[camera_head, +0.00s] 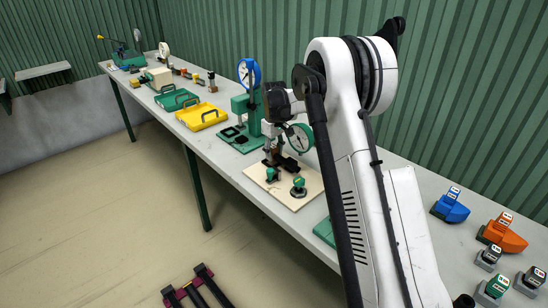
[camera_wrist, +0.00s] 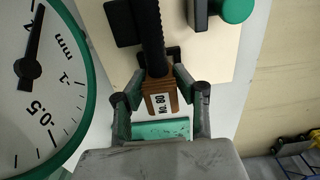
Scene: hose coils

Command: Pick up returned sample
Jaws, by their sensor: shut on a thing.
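A brown block labelled "No. 80" (camera_wrist: 161,103) sits between the fingers of my gripper (camera_wrist: 158,84) in the wrist view, with a dark ribbed strip (camera_wrist: 152,35) running up from it. My gripper is shut on this block. In the head view my gripper (camera_head: 274,153) is low over a beige board (camera_head: 308,180) on the bench, and a dark piece shows beneath it. The block's label cannot be read there, and I cannot tell whether the block still touches the board.
A green-rimmed dial gauge (camera_head: 299,138) stands close beside my gripper. Green-topped knobs (camera_head: 298,186) are on the board. A blue dial stand (camera_head: 249,75), a yellow tray (camera_head: 201,117) and a green tray (camera_head: 176,100) lie farther left. Blue (camera_head: 450,207) and orange (camera_head: 503,235) blocks are right.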

